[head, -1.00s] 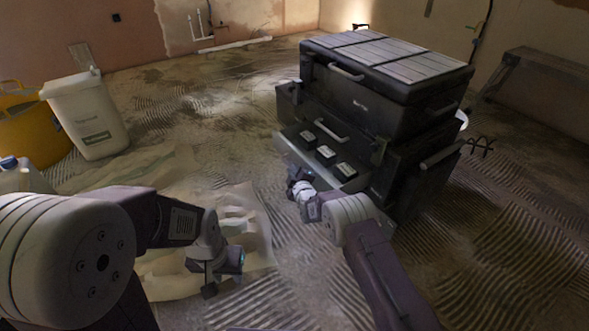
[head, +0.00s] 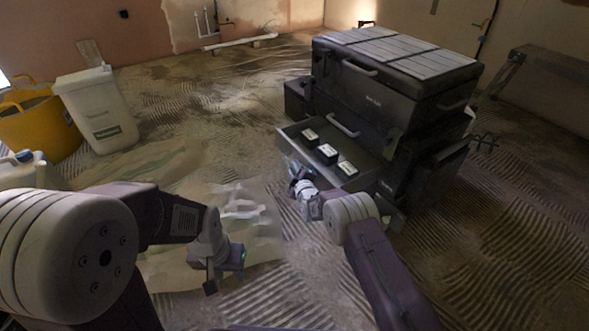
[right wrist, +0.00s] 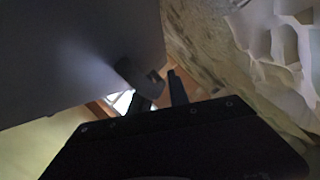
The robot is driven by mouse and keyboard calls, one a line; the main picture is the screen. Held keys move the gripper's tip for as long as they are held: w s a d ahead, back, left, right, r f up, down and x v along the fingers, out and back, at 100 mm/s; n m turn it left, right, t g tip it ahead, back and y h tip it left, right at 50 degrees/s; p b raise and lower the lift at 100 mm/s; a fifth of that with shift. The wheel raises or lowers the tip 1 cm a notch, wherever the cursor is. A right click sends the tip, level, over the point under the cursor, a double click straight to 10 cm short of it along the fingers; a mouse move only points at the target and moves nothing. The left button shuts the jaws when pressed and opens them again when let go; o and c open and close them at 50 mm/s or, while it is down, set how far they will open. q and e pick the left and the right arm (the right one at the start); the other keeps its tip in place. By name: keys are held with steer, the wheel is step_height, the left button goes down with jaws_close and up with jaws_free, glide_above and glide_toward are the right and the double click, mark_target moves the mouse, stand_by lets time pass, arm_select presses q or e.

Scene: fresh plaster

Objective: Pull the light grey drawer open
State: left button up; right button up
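The light grey drawer (head: 289,138) stands partly out of the dark tool chest (head: 360,110) in the head view, with several small dark boxes with pale labels inside. My right gripper (head: 294,184) is low at the drawer's front. In the right wrist view the drawer's grey front (right wrist: 80,50) fills the upper left, and the fingers of my right gripper (right wrist: 160,92) close around a dark curved handle (right wrist: 146,78). The handle is hidden in the head view. My left gripper (head: 226,272) hangs over the floor sheet, apart from the chest; its finger gap is unclear.
A crumpled pale sheet (head: 250,235) lies on the floor under my left gripper. A white bin (head: 97,112), a yellow tub (head: 35,128) and a pale container (head: 28,172) stand at the left. A dark bench (head: 555,75) stands at the right.

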steer(key=b+v, duration=0.7)
steer(key=v, duration=0.2)
stand_by(0.7)
steer(key=shift+r, duration=0.1)
steer(key=shift+s, duration=0.1)
